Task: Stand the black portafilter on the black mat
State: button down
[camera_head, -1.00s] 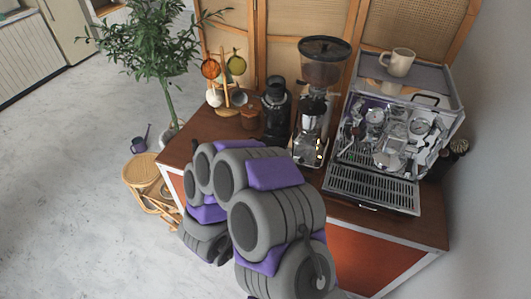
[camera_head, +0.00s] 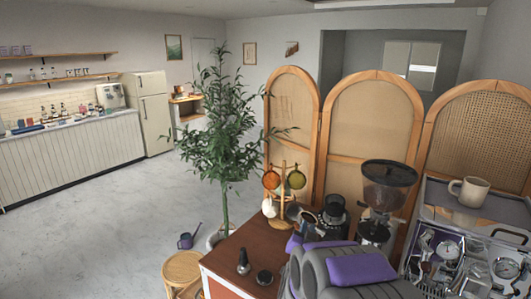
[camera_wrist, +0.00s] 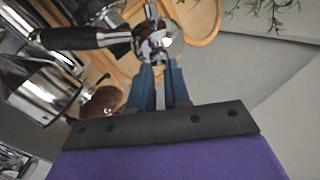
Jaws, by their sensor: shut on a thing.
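The portafilter shows in the wrist view, with a black handle (camera_wrist: 85,38) pointing left and a chrome head (camera_wrist: 154,44) at the fingertips. My gripper (camera_wrist: 159,68), with two blue fingers, is shut on the portafilter at its chrome part. The portafilter appears held sideways in this view, clear of the fingers' bases. In the head view my grey and purple arm covers the lower middle, and I cannot clearly make out the gripper or portafilter. I cannot pick out the black mat in either view; the arm may hide it.
The brown cart top (camera_head: 236,240) bears a dark tamper (camera_head: 243,263) and a small round dark item (camera_head: 264,277). A mug tree (camera_head: 283,190), a grinder (camera_head: 386,190) and an espresso machine (camera_head: 462,262) with a cup (camera_head: 469,191) stand around. Open floor lies left.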

notch_tip(320, 180, up, 4)
jog(key=w+n+y, duration=0.2)
jog(key=y, duration=0.1)
jog(key=s+f, duration=0.3)
jog(key=f, duration=0.4)
jog(key=s+d+f+y+b, duration=0.1)
jog(key=s+f, duration=0.3)
jog(key=f, duration=0.3)
jog(key=shift+s+f+n+t, duration=0.25)
jog(key=shift+f+n+t, duration=0.05)
jog(key=shift+f+n, duration=0.1)
